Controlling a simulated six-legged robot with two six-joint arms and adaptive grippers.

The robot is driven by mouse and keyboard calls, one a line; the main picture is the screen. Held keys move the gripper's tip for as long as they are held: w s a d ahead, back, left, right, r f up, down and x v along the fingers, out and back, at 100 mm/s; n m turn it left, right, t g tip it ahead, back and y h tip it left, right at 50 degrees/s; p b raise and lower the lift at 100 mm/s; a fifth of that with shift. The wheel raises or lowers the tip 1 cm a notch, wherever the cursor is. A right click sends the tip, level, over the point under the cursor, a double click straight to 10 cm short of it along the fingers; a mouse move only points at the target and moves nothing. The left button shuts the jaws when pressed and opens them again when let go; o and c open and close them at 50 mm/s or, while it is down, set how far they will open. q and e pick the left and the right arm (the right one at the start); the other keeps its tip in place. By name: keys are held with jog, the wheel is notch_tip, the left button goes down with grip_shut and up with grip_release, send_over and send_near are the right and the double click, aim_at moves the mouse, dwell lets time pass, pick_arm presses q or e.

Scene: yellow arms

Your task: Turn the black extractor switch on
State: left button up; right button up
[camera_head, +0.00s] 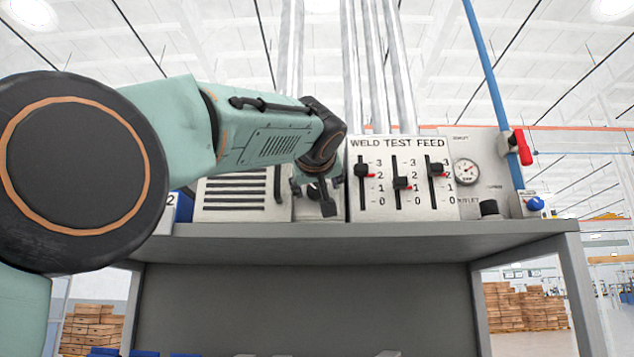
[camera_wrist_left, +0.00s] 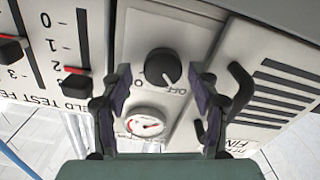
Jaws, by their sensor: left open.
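A black round knob (camera_wrist_left: 163,67) sits on a light grey panel in the left wrist view, with lettering that reads like OFF beside it. The picture there is turned upside down. My left gripper (camera_wrist_left: 161,90) is open, with one finger on each side of the knob; I cannot tell if either touches it. In the head view my left gripper (camera_head: 317,190) is in front of the narrow panel (camera_head: 308,212) between the vented box and the slider panel, and largely hides the knob. My right gripper is not in view.
The WELD TEST FEED slider panel (camera_head: 403,212) stands right beside the gripper. A vented box (camera_head: 236,210) with a black handle (camera_wrist_left: 240,90) is on the other side. A small gauge (camera_wrist_left: 146,122) is near the knob. All stand on a grey shelf (camera_head: 400,236).

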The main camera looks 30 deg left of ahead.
pick_arm(q)
jog(key=shift+a, duration=0.25)
jog(key=shift+c, duration=0.4)
jog(key=shift+w+a+f, duration=0.15)
jog(key=shift+w+f, duration=0.05)
jog(key=shift+w, duration=0.05)
jog(key=c, duration=0.6)
jog(key=shift+r, duration=0.1)
jog(key=c, duration=0.5)
